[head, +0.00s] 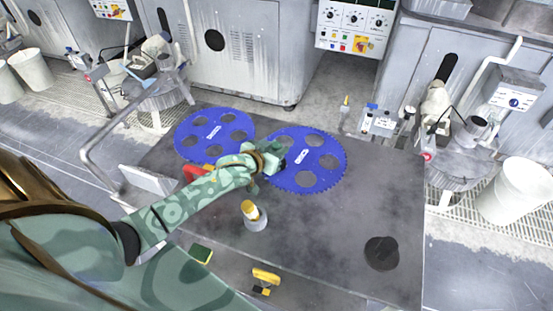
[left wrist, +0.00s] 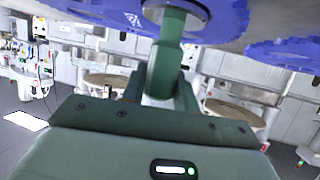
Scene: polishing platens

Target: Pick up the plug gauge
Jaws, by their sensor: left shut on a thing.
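My left gripper (head: 274,166) is over the table, at the near left edge of the right blue toothed disc (head: 325,163). In the left wrist view the left gripper (left wrist: 175,25) is shut on a small grey metal piece (left wrist: 177,12), which appears to be the plug gauge. Only part of this piece shows between the fingertips. In the head view the hand mostly hides it, and I cannot tell whether it touches the disc or table. My right gripper is not in view.
A second blue disc (head: 206,126) lies at the left. The table's right part (head: 390,200) is clear.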

